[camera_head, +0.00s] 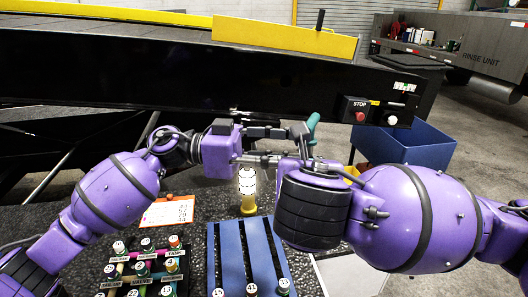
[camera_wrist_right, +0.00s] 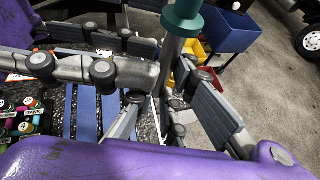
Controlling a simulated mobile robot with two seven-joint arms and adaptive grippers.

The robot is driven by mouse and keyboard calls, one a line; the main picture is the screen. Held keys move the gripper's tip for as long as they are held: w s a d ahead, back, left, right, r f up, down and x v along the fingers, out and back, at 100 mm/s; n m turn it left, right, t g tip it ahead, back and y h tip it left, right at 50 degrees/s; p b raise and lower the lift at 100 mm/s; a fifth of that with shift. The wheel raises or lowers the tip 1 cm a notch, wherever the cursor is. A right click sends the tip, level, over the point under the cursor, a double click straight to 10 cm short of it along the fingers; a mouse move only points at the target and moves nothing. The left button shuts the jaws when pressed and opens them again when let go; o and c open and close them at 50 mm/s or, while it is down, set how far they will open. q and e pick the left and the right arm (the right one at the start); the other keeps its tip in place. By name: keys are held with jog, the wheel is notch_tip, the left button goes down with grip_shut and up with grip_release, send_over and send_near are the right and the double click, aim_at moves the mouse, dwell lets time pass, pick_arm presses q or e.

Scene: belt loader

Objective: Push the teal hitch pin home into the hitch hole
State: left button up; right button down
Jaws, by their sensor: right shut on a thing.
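The teal hitch pin (camera_head: 313,122) stands in front of the black loader side in the head view, its teal head raised at the right gripper. In the right wrist view its teal head (camera_wrist_right: 183,20) and grey shaft (camera_wrist_right: 171,62) show close up, with the shaft running down toward my right fingers. My right gripper (camera_wrist_right: 172,108) is shut on the pin. My left gripper (camera_head: 283,146) comes in from the left with its fingers spread, just left of the pin; its fingers also show in the right wrist view (camera_wrist_right: 150,60). I cannot make out the hitch hole.
Below the arms are a blue slotted tray (camera_head: 231,262), a lamp with a yellow base (camera_head: 248,203), and several labelled cylinders (camera_head: 146,266). A blue bin (camera_head: 420,143) stands at right.

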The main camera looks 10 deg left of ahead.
pick_arm(q)
jog(key=shift+d, duration=0.7)
grip_shut()
pick_arm(e)
jog(key=c, duration=1.7)
grip_release()
jog(key=shift+s+d+f+n+g+y, duration=0.4)
jog(key=shift+f+n+g+y, duration=0.65)
jog(key=shift+f+n+y, duration=0.9)
jog(key=shift+s+d+f+n+g+y, duration=0.4)
jog(key=shift+f+n+g+y, duration=0.7)
jog(key=shift+f+n+y, duration=0.85)
jog(key=shift+s+d+f+n+g+y, duration=0.35)
jog(key=shift+f+n+g+y, duration=0.7)
jog(key=shift+f+n+y, duration=0.9)
